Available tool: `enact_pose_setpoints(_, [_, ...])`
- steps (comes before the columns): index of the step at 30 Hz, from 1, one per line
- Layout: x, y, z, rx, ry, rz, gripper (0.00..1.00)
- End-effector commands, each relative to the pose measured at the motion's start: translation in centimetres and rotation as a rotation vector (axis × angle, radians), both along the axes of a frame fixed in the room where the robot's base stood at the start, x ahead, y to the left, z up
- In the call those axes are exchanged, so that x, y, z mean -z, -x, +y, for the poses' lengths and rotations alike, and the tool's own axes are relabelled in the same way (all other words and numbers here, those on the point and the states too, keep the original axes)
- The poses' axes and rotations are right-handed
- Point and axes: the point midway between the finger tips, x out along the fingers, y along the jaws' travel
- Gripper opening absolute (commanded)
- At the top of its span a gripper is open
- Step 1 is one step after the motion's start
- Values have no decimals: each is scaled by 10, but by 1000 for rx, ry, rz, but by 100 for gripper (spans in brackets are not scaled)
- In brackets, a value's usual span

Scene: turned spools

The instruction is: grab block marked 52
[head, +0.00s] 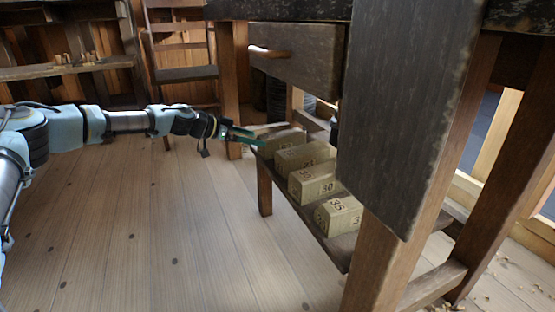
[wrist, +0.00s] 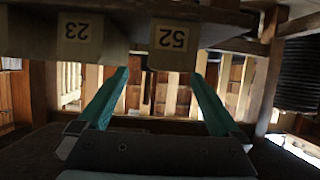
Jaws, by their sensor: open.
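No contact is visible. In the head view my gripper (head: 250,137) is at the far end of a low shelf, beside the farthest block (head: 284,141); no number can be read on that block there.
The block marked 23 (wrist: 75,50) is left of block 52 in the wrist view. Blocks marked 30 (head: 318,183) and 35 (head: 340,214) stand nearer on the low shelf (head: 337,248). A dark hanging panel (head: 405,120) rises beside the shelf. Open floor (head: 160,230) lies left.

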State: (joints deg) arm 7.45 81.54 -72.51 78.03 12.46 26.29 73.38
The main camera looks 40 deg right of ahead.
Motion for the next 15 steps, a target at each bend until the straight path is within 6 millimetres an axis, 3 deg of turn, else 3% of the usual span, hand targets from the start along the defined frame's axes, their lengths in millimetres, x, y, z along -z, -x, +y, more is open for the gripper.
enact_pose_setpoints(5, [12,-6,-9,-6,36,-3,100])
enact_pose_setpoints(15, [29,6,-50,-7,37,-4,100])
